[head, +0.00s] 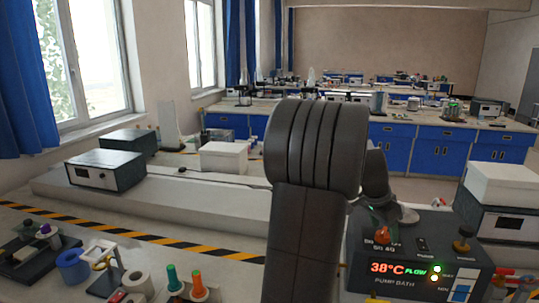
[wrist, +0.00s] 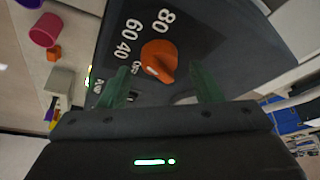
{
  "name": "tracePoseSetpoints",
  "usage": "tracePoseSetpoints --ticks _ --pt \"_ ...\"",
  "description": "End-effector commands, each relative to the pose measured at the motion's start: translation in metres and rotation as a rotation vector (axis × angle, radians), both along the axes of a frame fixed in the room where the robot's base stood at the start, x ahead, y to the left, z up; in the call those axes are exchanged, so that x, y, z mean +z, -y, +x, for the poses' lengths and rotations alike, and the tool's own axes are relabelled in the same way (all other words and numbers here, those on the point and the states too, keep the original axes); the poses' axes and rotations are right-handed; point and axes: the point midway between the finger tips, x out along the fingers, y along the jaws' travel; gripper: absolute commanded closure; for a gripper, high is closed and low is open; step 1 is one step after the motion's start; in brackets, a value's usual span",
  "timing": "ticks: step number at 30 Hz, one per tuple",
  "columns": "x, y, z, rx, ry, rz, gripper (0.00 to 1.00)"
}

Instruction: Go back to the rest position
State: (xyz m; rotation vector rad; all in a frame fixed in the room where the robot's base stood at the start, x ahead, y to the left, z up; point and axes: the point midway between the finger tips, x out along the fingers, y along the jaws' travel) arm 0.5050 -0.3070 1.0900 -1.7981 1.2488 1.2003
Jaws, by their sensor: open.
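My gripper (wrist: 160,72) is open, with its two green fingers apart in the wrist view. An orange knob (wrist: 159,58) on a dark panel shows between and beyond the fingertips. I cannot tell how far the fingers are from it. The panel has white numbers around the knob. In the head view the same orange knob (head: 383,234) is on top of the pump bath (head: 420,250), whose display reads 38°C FLOW. My raised arm fills the middle of the head view and mostly hides my gripper there.
A striped yellow-black edge (head: 150,238) crosses the bench. A grey bench top lies behind.

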Motion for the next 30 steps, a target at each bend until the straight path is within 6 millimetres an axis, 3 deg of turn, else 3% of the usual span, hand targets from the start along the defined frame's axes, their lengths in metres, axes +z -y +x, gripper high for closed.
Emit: tracePoseSetpoints --ticks 18,30 --pt "0.0024 0.0009 -0.0018 0.395 0.000 0.001 0.41" --pt "0.0007 0.0012 -0.0021 0.568 0.000 0.001 0.41"
